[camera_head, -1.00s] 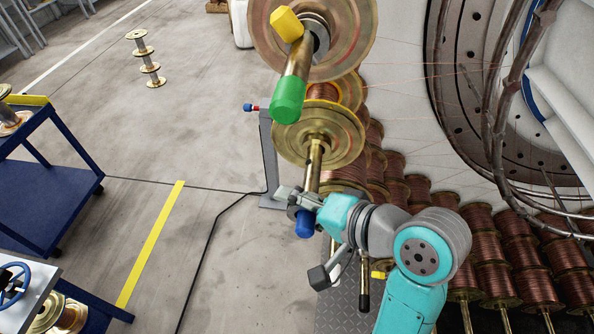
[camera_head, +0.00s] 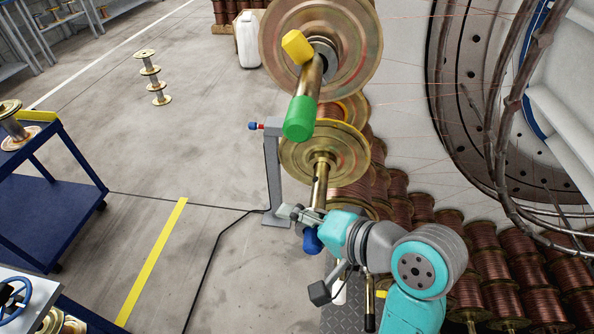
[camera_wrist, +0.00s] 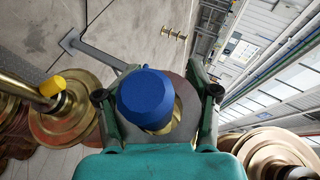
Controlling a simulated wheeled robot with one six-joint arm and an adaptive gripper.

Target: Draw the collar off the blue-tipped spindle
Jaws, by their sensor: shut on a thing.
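The blue-tipped spindle (camera_head: 319,186) is a brass rod sticking out from a spool's brass flange (camera_head: 345,155). Its blue tip (camera_head: 312,240) shows just below my gripper (camera_head: 304,214), and it fills the middle of the wrist view (camera_wrist: 147,98). My gripper is shut around the spindle close behind the tip, one finger on each side in the wrist view (camera_wrist: 157,97). It grips the grey collar (camera_wrist: 184,108), which is mostly hidden behind the blue tip and the fingers. Bare rod with a dark hole shows between the flange and my gripper.
A green-tipped spindle (camera_head: 306,95) with a yellow-handled collar (camera_head: 297,46) stands just above. A grey post (camera_head: 273,175) with a red and blue end is to the left. Copper spools crowd the right. A blue cart (camera_head: 50,205) is at far left; floor between is open.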

